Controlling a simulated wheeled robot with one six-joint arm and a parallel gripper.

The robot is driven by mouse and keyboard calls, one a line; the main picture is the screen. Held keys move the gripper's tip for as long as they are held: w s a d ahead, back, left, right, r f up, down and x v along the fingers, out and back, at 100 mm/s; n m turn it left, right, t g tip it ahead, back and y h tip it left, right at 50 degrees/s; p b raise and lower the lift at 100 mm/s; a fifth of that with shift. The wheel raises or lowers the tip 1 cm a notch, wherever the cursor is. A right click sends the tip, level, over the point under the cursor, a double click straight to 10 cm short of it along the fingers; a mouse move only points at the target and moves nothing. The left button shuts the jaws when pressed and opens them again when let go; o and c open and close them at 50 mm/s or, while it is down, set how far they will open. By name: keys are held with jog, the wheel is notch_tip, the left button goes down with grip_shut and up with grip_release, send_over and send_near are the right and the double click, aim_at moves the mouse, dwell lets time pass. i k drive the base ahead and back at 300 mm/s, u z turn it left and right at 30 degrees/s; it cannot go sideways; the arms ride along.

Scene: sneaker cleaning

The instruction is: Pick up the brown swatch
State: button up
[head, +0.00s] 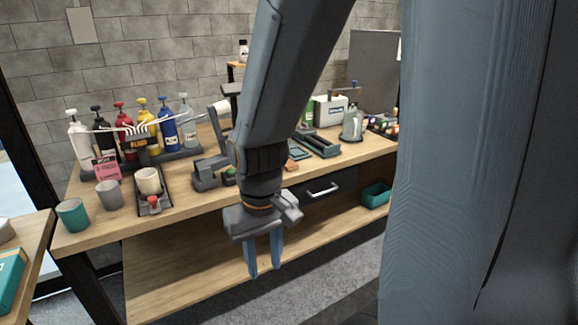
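A small flat orange-brown piece (292,165) lies near the front edge of the workbench, just right of my arm. It may be the brown swatch, but it is too small to be sure. Another brownish patch lies just behind it, partly unclear. My gripper (263,271) hangs pointing down in front of the workbench, below the level of its top. My arm hides part of the bench top.
The workbench (235,190) holds several bottles at the back left, a teal cup (72,215), a grey cup (110,195) and a white cup (149,181). A drawer handle (323,190) sticks out; a teal bin (376,195) sits below.

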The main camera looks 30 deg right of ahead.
aim_at(290, 165)
jog(key=z, duration=0.55)
jog(key=i, duration=0.65)
jog(key=z, duration=0.6)
jog(key=i, duration=0.55)
